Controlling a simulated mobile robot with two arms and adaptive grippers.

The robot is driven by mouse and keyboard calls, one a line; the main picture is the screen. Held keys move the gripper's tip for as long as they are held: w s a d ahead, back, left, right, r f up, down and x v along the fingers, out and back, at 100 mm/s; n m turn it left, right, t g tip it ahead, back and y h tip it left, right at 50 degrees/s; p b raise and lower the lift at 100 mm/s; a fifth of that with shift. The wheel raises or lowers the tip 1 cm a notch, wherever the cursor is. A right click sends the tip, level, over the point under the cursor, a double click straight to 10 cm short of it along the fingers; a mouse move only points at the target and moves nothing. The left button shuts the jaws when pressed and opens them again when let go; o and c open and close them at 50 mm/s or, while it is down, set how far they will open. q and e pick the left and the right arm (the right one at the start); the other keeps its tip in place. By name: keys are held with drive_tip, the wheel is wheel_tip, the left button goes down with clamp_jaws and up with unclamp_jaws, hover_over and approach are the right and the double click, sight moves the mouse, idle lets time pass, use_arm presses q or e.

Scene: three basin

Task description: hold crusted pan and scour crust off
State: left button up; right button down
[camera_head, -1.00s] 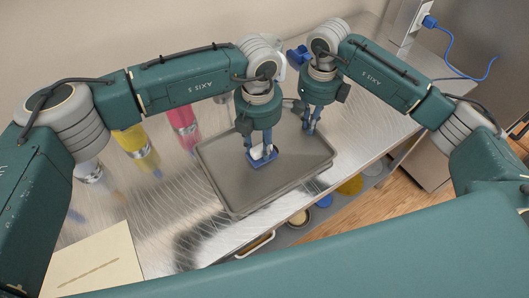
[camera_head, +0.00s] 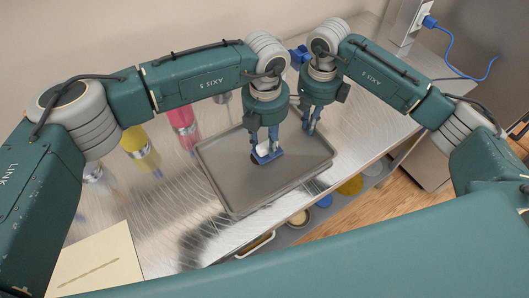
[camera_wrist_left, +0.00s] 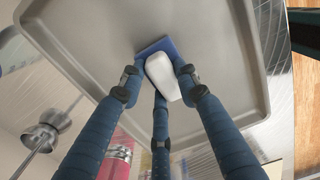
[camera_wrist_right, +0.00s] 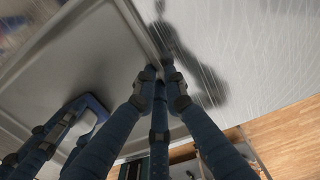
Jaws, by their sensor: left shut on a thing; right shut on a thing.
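The grey rectangular pan (camera_head: 238,188) lies flat on the metal counter, and its floor fills much of the left wrist view (camera_wrist_left: 100,35). My left gripper (camera_head: 266,149) is shut on a scrubber (camera_head: 271,158) with a white grip and blue base. The scrubber's base is down against the pan floor, near its middle. It also shows in the left wrist view (camera_wrist_left: 163,76). My right gripper (camera_wrist_right: 155,76) is shut on the pan's rim at its far right side. I cannot make out clear crust on the visible floor; the part under the scrubber is hidden.
A yellow bottle (camera_head: 140,150) and a red bottle (camera_head: 183,125) stand left of the pan. A pale board (camera_head: 95,262) lies at the near left. A lower shelf holds bowls, including a yellow one (camera_head: 351,186). The counter right of the pan is clear.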

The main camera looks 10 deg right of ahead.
use_arm(q)
drive_tip(key=shift+a, duration=0.15)
drive_tip(key=shift+s+a, duration=0.25)
drive_tip(key=shift+a, duration=0.45)
drive_tip(key=shift+s+a, duration=0.25)
drive_tip(key=shift+a, duration=0.4)
drive_tip(key=shift+s+a, duration=0.25)
drive_tip(key=shift+a, duration=0.45)
drive_tip(key=shift+w+d, duration=0.25)
drive_tip(key=shift+d, duration=0.5)
drive_tip(key=shift+w+d, duration=0.2)
drive_tip(key=shift+d, duration=0.55)
drive_tip(key=shift+w+d, duration=0.25)
drive_tip(key=shift+d, duration=0.5)
drive_tip(key=shift+a+r, duration=0.1)
drive_tip(key=shift+r, duration=0.95)
